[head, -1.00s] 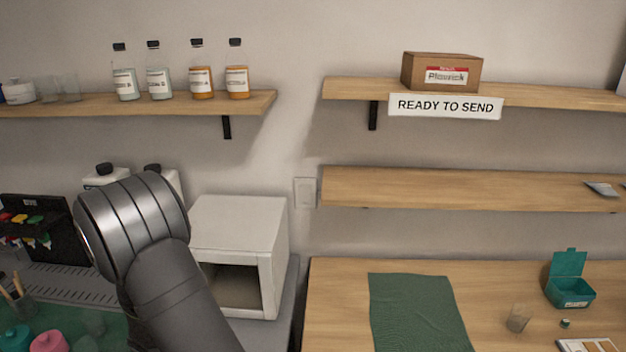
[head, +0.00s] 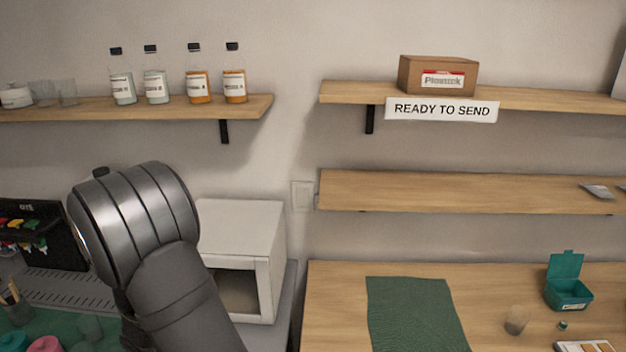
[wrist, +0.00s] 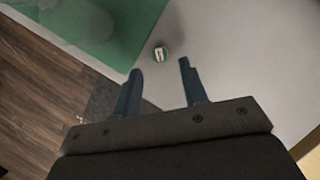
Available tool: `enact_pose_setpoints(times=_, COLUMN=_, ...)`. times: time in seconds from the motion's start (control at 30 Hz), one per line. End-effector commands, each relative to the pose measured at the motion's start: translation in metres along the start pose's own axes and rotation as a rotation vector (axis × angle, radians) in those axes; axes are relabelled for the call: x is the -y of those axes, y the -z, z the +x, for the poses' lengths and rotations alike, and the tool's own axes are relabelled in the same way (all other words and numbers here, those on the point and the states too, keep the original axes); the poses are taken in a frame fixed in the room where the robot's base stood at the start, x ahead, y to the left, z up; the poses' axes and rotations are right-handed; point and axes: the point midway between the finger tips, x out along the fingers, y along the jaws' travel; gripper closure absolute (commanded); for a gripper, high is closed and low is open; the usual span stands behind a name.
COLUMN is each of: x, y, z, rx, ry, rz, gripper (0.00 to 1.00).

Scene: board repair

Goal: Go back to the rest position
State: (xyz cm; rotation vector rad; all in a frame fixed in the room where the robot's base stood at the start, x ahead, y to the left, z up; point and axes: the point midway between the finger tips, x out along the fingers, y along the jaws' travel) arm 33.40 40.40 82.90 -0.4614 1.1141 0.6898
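My gripper (wrist: 160,68) shows in the wrist view with its two dark fingers apart and nothing between them. It is over a pale grey surface (wrist: 215,45). A small round green-and-white object (wrist: 161,53) lies on that surface just past the fingertips, apart from them. In the head view my own arm bends at the lower left, and the gripper itself is not visible there.
A white box-shaped unit (head: 240,225) with an open front stands right of my arm. Shelves hold bottles (head: 196,88) and a cardboard box (head: 437,76). The right bench has a green cloth (head: 412,315) and a teal open box (head: 567,285).

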Motion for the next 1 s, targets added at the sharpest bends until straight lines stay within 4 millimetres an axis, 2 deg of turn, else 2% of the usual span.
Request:
enact_pose_setpoints(times=0.57, x=0.000, y=0.000, z=-0.078, rx=0.003, ry=-0.002, rz=0.000, gripper=0.60)
enact_pose_setpoints(times=0.6, x=0.000, y=0.001, z=-0.067, rx=-0.004, ry=0.000, rz=-0.001, gripper=0.60)
enact_pose_setpoints(times=1.0, x=0.000, y=0.001, z=-0.012, rx=-0.004, ry=0.000, rz=-0.001, gripper=0.60)
